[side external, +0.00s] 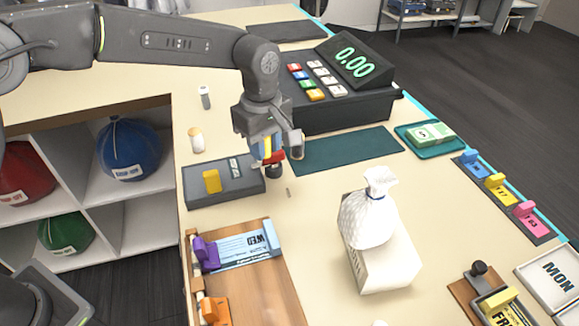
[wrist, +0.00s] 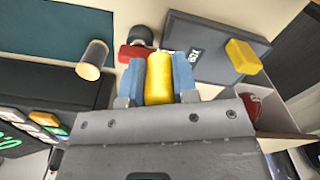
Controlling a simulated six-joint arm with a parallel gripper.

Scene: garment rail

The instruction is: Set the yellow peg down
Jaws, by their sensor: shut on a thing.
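My gripper (side external: 266,152) hangs over the counter near the right end of a grey tray (side external: 222,190). In the wrist view its blue-padded fingers (wrist: 158,72) are shut on the yellow peg (wrist: 159,82), one on each side. In the side view only a sliver of this peg (side external: 267,143) shows between the fingers. A second yellow block (side external: 212,181) stands on the grey tray; it also shows in the wrist view (wrist: 244,57). A red piece (wrist: 136,53) with a dark knob is just beyond the held peg. Whether the peg touches anything below is unclear.
A teal mat (side external: 345,149) lies to the right, with a cash register (side external: 345,108) behind it. A white bag (side external: 368,215) sits on a box at front right. A wooden board (side external: 255,290) with purple and orange pegs is in front. A short cylinder (wrist: 92,60) stands close by.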

